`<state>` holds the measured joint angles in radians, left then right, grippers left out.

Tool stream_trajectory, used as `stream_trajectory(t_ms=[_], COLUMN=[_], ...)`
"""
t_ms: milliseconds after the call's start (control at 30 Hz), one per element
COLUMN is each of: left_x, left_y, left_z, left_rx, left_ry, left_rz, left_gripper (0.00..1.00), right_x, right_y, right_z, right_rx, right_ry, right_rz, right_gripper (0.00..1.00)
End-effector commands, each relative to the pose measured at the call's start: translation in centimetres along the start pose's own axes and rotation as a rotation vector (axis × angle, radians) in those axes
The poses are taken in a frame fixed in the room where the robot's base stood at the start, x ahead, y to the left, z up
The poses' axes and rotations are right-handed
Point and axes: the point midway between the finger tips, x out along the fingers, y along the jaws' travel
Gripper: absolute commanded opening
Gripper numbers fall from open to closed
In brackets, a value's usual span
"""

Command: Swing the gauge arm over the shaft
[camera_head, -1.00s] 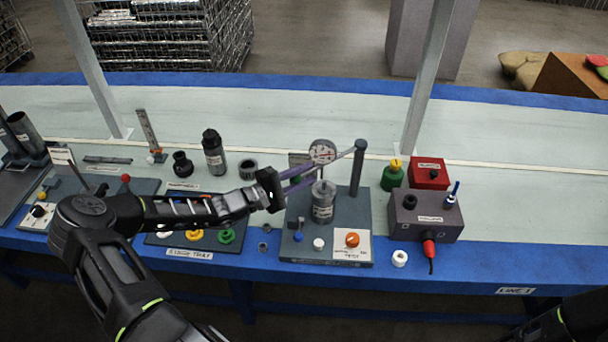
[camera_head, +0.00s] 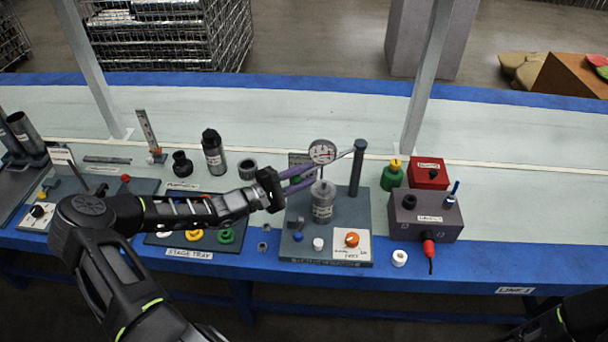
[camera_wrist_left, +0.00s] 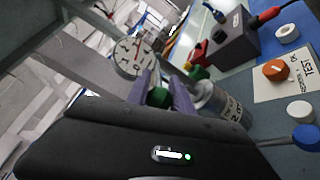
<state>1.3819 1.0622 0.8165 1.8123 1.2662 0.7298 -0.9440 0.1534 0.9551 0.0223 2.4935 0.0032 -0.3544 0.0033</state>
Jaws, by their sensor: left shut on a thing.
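A round white dial gauge (camera_head: 322,152) sits on an arm (camera_head: 345,154) running to a dark upright post (camera_head: 357,168) on the grey test stand (camera_head: 365,212). A clear-grey cylinder (camera_head: 323,203), labelled, stands upright below the dial, with a thin stem between them. My left gripper (camera_head: 313,180) comes in from the left, its purple fingers shut on the gauge just under the dial. In the left wrist view the dial (camera_wrist_left: 133,57) is beyond the fingers, and a green piece (camera_wrist_left: 158,97) shows between them. The exact grip is partly hidden. My right gripper is out of view.
An orange knob (camera_head: 352,239) and a blue knob (camera_head: 298,236) are at the stand's front. To the right are a green canister (camera_head: 391,176), a red box (camera_head: 428,174) and a dark box (camera_head: 425,214). Dark bottles (camera_head: 213,152) stand behind my left arm.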

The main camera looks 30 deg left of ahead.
Motion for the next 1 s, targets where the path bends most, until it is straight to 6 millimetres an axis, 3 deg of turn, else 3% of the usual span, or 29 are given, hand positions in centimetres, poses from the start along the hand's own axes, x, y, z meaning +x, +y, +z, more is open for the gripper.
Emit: stream_trajectory(t_ms=[233, 267, 500, 1000], left_x=[0.16, 0.16, 0.09, -0.43], left_y=[-0.20, -0.19, -0.08, -0.02], left_z=[0.26, 0.26, 0.14, 0.48], left_rx=[-0.001, -0.001, -0.001, -0.001], left_ry=[-0.006, -0.006, -0.003, -0.002], left_rz=[-0.003, -0.003, -0.001, 0.000], left_gripper=[0.00, 0.28, 0.48, 0.49], right_x=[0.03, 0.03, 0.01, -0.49], right_y=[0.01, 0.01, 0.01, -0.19], right_z=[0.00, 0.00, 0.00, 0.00], right_rx=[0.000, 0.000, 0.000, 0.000], right_ry=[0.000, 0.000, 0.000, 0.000], right_rz=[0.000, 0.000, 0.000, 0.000], right_gripper=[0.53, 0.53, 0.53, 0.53])
